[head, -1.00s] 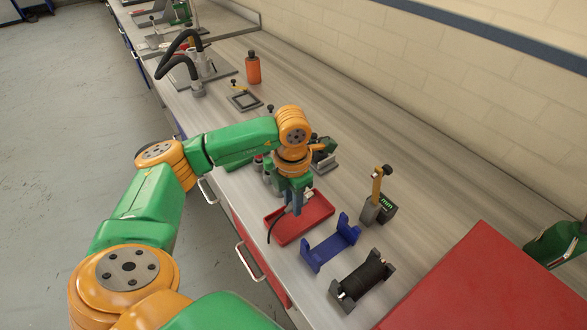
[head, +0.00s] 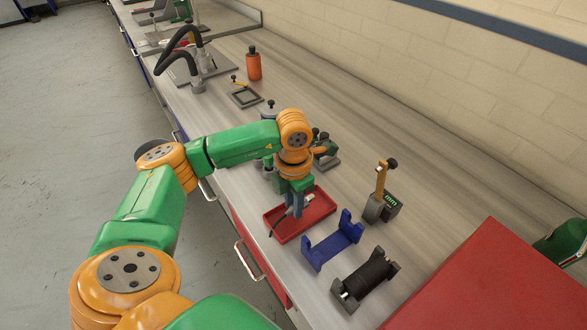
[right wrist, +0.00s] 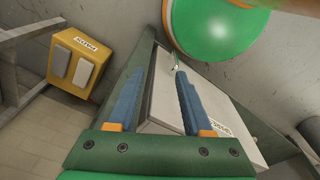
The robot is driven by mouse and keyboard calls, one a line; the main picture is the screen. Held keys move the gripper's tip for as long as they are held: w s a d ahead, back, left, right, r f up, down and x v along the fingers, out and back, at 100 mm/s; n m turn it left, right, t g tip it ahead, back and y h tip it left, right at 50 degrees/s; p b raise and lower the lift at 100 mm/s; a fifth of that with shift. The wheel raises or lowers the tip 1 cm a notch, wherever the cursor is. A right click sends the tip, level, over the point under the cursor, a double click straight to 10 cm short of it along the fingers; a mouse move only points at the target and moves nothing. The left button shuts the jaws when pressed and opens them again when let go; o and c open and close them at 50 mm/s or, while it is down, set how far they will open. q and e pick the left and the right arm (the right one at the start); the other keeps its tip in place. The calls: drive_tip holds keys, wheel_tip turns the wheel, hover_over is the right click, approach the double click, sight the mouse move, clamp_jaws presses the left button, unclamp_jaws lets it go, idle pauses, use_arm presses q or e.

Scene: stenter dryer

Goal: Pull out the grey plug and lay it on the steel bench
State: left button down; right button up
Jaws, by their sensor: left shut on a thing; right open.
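My left gripper (head: 297,212) points down over the red tray on the bench. It is shut on a small pale grey piece, which I take for the grey plug (head: 289,211), with a short dark cable trailing to the lower left. The fingers hide part of it, and I cannot tell whether it touches the tray. The steel bench (head: 350,130) has a long, brushed grey top. In the right wrist view my right gripper (right wrist: 155,98) is open, with nothing between its blue fingers.
The red tray (head: 314,221) lies near the bench's front edge. Beside it are a blue cradle (head: 331,246), a black roll on a stand (head: 365,279) and a gauge with a yellow post (head: 381,200). An orange bottle (head: 253,66) stands farther back. The bench along the wall is clear.

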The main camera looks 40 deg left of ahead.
use_arm(q)
drive_tip(key=shift+f+b, duration=0.9)
drive_tip(key=shift+f, duration=0.2)
drive_tip(key=c, duration=0.6)
unclamp_jaws()
